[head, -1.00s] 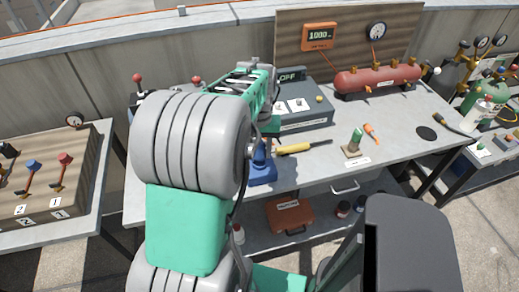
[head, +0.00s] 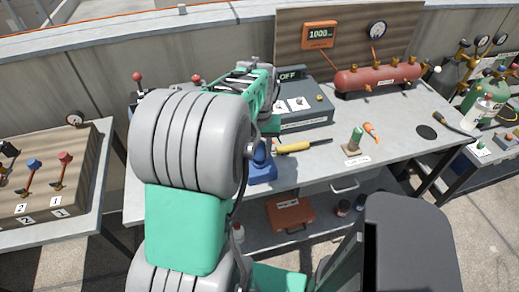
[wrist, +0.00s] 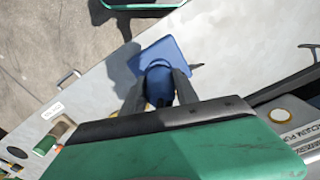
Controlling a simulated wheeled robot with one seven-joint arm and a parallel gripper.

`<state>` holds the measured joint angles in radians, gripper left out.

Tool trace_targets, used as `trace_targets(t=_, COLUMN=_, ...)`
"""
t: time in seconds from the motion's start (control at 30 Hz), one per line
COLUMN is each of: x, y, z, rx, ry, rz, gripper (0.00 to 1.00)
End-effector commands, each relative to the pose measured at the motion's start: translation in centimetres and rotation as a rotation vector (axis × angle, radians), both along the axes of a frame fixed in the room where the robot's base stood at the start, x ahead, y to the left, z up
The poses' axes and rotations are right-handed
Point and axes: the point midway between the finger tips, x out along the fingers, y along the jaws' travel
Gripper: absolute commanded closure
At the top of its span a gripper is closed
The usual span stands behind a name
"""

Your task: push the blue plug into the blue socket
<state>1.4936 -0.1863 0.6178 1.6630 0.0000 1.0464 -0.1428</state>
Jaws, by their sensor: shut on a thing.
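The blue plug (wrist: 160,84) is a rounded blue piece between the two dark fingers of my gripper (wrist: 158,92) in the wrist view. My gripper is shut on it. The blue socket (wrist: 153,54), a square blue block on the grey bench, lies directly beyond the plug. In the head view the blue socket (head: 263,175) stands near the bench's front edge, with the blue plug (head: 260,154) above it, partly covered by my arm. The plug meets or nearly meets the socket; how deep it sits is hidden.
A yellow-handled tool (head: 295,147) lies right of the socket. A grey control box (head: 305,112) stands behind. A green cylinder on a small base (head: 356,140) and an orange tool (head: 371,131) are farther right. A red tank (head: 378,77) is at the back.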

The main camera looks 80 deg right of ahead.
Motion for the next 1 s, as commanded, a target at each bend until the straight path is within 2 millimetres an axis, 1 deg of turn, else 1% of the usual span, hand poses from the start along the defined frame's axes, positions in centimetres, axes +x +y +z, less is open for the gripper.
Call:
trace_targets(t=0.6, x=0.0, y=0.0, z=-1.1, rx=0.0, ry=0.0, rz=0.0, gripper=1.0)
trace_targets(t=1.0, x=0.0, y=0.0, z=-1.2, rx=0.0, ry=0.0, rz=0.0, gripper=1.0)
